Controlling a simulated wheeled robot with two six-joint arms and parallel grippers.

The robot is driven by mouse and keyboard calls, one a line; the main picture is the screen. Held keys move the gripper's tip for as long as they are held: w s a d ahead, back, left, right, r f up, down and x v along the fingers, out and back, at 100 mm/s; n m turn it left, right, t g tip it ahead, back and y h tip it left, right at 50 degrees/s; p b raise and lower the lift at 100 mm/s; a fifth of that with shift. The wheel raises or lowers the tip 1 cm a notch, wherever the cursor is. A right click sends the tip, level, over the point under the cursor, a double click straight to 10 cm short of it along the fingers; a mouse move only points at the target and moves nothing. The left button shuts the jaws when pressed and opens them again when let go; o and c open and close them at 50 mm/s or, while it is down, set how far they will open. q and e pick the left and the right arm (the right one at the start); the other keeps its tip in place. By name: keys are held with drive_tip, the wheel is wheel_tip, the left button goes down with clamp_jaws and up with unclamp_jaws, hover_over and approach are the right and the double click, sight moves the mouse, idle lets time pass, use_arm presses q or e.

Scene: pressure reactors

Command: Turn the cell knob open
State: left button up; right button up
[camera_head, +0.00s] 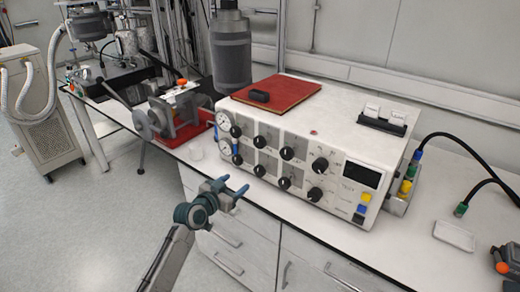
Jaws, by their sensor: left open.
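A white control box (345,125) stands on the bench with two rows of black knobs on its front panel. One upper-row knob (259,142) and one lower-row knob (259,171) are near the gripper, and larger knobs (320,164) sit to the right. Labels are too small to read, so I cannot tell which is the cell knob.
Two round gauges (223,120) sit at the panel's left end. A red pad (285,95) with a black block lies on the box. White drawers (240,245) are below the bench. Black cables (470,140) and a small white tray (455,236) are at the right.

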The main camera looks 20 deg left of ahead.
use_arm(q)
drive_tip(key=m+t+h, duration=0.2)
approach(258, 143)
drive_tip(key=w, duration=0.1)
drive_tip(key=p+x, duration=0.2)
drive_tip(key=x, duration=0.7)
drive_tip(key=shift+s+d+p, duration=0.1)
drive_tip(key=shift+d+p, duration=0.05)
drive_tip(key=shift+p, duration=0.2)
drive_tip(key=shift+w+d, duration=0.2)
drive_tip(key=shift+w, duration=0.4)
drive_tip(key=shift+w+f, duration=0.1)
drive_tip(key=shift+w, duration=0.05)
drive_tip(key=shift+c, duration=0.2)
drive_tip(key=c, duration=0.9)
